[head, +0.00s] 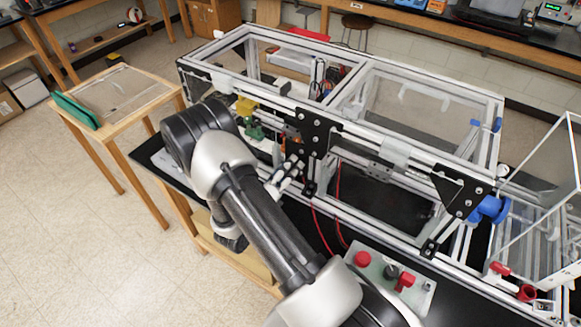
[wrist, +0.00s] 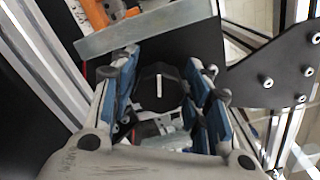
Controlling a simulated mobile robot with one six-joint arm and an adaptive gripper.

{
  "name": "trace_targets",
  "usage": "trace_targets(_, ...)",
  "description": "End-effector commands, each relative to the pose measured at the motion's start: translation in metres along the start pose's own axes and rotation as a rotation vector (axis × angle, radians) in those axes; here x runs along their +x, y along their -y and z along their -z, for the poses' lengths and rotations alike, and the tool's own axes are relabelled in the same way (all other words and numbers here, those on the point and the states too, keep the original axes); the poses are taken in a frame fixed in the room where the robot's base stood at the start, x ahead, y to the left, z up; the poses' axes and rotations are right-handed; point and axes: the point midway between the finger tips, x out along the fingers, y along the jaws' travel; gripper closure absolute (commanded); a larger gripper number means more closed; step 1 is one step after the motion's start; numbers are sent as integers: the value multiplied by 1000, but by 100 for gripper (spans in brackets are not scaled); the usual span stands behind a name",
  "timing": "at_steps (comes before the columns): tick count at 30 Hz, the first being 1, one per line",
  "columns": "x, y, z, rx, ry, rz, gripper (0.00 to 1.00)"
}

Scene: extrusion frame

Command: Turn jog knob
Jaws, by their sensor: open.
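The jog knob, a black round knob (wrist: 158,86) with a white pointer line, shows in the middle of the wrist view. The line points nearly straight up in that picture. My gripper (wrist: 166,78) is open, with blue-and-grey fingers on the left and right of the knob. The knob lies between them in the picture; I cannot tell whether either finger touches it. In the head view my gripper end is small and partly hidden beside the front of the frame, and I cannot make out this knob there.
The aluminium extrusion frame (head: 395,150) stands close around my gripper. A black bolted plate (wrist: 275,75) is at right in the wrist view, and a grey metal bar (wrist: 150,32) crosses above the knob. A control box (head: 418,297) with red controls sits beside my arm.

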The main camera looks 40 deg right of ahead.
Motion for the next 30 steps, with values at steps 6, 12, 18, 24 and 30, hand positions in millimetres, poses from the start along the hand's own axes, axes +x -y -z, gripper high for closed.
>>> trace_targets(6,0,0,0,0,0,0,58)
trace_targets(12,0,0,0,0,0,0,71)
trace_targets(18,0,0,0,0,0,0,84)
trace_targets(24,0,0,0,4,0,0,90)
trace_targets(30,0,0,0,47,0,0,90)
